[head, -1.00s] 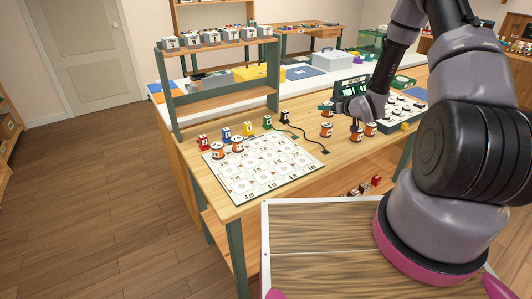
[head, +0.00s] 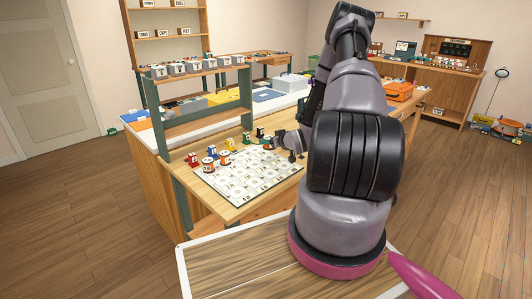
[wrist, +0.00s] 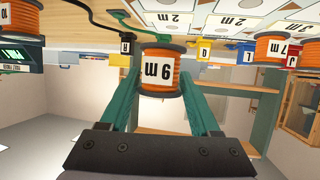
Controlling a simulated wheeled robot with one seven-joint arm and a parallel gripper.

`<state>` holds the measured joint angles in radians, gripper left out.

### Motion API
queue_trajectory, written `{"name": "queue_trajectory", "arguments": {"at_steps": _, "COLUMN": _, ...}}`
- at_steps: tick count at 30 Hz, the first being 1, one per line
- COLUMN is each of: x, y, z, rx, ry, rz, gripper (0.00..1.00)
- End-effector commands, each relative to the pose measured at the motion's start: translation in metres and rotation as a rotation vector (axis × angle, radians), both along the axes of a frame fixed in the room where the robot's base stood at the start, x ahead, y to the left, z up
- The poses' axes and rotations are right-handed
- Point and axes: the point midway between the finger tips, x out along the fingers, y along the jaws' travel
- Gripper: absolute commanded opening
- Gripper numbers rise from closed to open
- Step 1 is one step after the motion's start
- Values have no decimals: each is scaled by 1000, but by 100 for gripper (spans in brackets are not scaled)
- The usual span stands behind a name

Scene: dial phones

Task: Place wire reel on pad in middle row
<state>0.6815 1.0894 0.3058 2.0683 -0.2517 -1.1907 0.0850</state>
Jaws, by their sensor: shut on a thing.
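My gripper (wrist: 160,88) is shut on an orange wire reel (wrist: 158,72) with a white label, held between green fingers. The label reads 6 m or 9 m; I cannot tell which. In the head view my gripper (head: 293,156) is over the right side of the white pad board (head: 250,188), and the held reel is too small and hidden to make out. The board carries rows of printed pads; its right part is behind my arm. Two other reels stand at its back left, one (head: 208,164) nearer and one (head: 225,158) farther back.
Coloured label blocks, red (head: 193,160), blue (head: 213,152), yellow (head: 229,145), green (head: 246,138) and black (head: 260,133), line the board's back edge. A green shelf frame (head: 205,120) stands behind. Much of the board's middle is bare.

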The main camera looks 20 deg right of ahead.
Motion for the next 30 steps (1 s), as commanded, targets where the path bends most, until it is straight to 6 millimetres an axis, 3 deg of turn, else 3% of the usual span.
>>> {"name": "queue_trajectory", "arguments": {"at_steps": 12, "x": 0, "y": 0, "z": -47, "rx": 1, "ry": 0, "rz": 0, "gripper": 3}}
{"name": "queue_trajectory", "arguments": {"at_steps": 23, "x": 0, "y": 0, "z": -50, "rx": 0, "ry": -1, "rz": -1, "gripper": 3}}
{"name": "queue_trajectory", "arguments": {"at_steps": 24, "x": 0, "y": 0, "z": -49, "rx": 0, "ry": -1, "rz": -1, "gripper": 78}}
{"name": "queue_trajectory", "arguments": {"at_steps": 25, "x": 0, "y": 0, "z": -49, "rx": 0, "ry": -1, "rz": -1, "gripper": 90}}
{"name": "queue_trajectory", "arguments": {"at_steps": 26, "x": 0, "y": 0, "z": -49, "rx": 0, "ry": -1, "rz": -1, "gripper": 93}}
{"name": "queue_trajectory", "arguments": {"at_steps": 30, "x": 0, "y": 0, "z": -49, "rx": 0, "ry": 0, "rz": -1, "gripper": 93}}
